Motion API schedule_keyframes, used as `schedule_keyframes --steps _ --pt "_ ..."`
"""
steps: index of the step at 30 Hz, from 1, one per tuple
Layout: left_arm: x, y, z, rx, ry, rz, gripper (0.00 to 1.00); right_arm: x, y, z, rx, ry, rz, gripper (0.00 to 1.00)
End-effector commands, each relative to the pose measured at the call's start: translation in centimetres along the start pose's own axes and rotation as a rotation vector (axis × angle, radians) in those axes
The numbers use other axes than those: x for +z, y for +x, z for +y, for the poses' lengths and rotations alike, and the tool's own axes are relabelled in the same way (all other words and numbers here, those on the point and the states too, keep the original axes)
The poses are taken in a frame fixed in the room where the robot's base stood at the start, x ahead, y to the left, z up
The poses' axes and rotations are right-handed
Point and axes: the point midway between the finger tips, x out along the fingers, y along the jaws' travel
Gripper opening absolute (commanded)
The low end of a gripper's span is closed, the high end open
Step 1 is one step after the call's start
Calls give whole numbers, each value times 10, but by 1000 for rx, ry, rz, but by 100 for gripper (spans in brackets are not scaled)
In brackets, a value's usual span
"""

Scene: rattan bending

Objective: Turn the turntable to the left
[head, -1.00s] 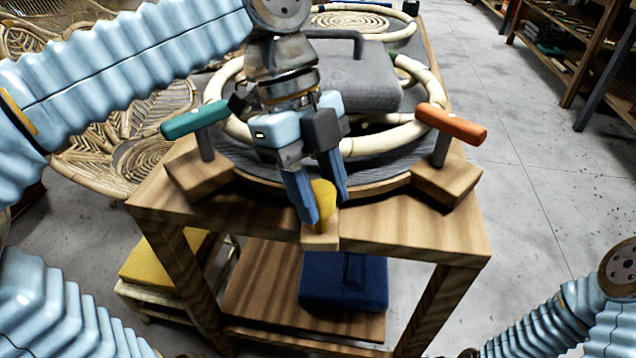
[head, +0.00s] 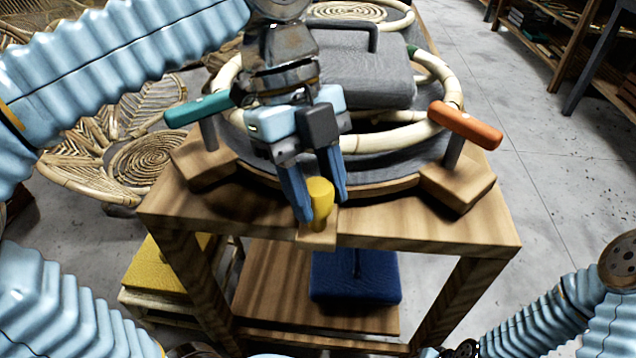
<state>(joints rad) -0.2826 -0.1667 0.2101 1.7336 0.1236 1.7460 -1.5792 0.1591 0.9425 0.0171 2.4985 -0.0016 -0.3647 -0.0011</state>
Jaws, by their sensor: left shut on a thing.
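The round turntable (head: 388,188) has a wooden rim and a grey top, and lies on a wooden table (head: 420,230). A yellow knob (head: 320,188) stands on a small wooden tab (head: 317,238) at its front edge. My left gripper (head: 320,205) reaches down from above and is shut on the yellow knob, one blue finger on each side. The fingers hide part of the knob. A pale rattan ring (head: 440,75) and a grey padded block (head: 365,75) with a handle lie on the turntable. My right arm shows at the lower right; its gripper is out of view.
A teal handle (head: 198,109) on a wooden block stands left of the turntable, an orange handle (head: 466,124) on another block right of it. A blue cushion (head: 355,278) lies on the lower shelf. Woven rattan pieces (head: 130,150) are at left.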

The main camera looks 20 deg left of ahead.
Motion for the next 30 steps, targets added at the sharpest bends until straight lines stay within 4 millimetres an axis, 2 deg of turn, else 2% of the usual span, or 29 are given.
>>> schedule_keyframes --steps 2,3,8,16,20,23,30 --pt "2 -3 2 1 -5 -6 0 0 -1 0 0 0 0 43" --pt "2 -3 2 2 -5 -6 43 0 -1 0 0 0 0 43" --pt "2 -2 2 2 -5 -4 65 0 0 0 0 0 0 43" --pt "1 -2 1 3 -4 -3 65 0 0 0 0 0 0 43" --pt "1 -13 1 2 -3 -3 65 0 -3 -2 -1 -1 -1 43" --pt "0 -32 0 1 -4 -2 65 1 -7 -5 -3 -3 -3 43" --pt "-1 -99 0 1 -5 -3 65 4 -24 -16 -10 -9 -10 43"
